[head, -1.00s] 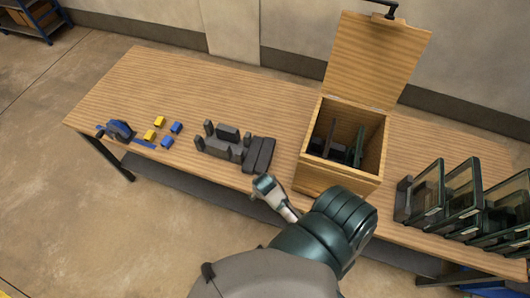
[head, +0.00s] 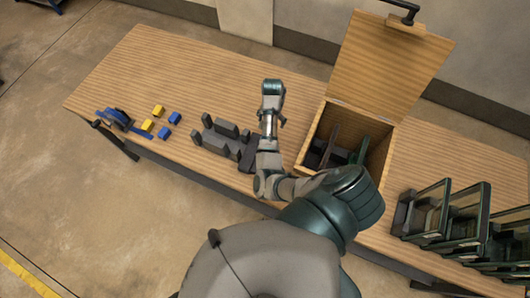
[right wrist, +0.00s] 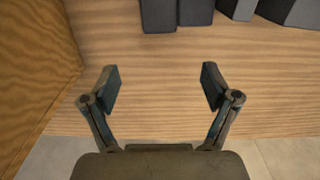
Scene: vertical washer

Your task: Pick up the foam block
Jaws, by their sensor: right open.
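Several dark grey blocks (head: 220,132) lie on the table left of the wooden box; which one is the foam block I cannot tell. Two long dark pads (head: 247,158) at their right end are partly hidden by my right arm. My right gripper (head: 270,118) is over the table between the blocks and the box, its fingers hard to make out from the head. In the right wrist view my right gripper (right wrist: 161,84) is open and empty above bare wood. Dark blocks (right wrist: 158,14) show at that view's top edge, apart from the fingers. My left gripper is not in view.
The open wooden box (head: 312,150) with its raised lid (head: 395,60) holds dark and green pieces. Small yellow blocks (head: 158,111), blue blocks (head: 175,118) and a blue tool (head: 117,120) lie at left. Glass-fronted frames (head: 430,215) stand at right. The table's back left (head: 180,60) is clear.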

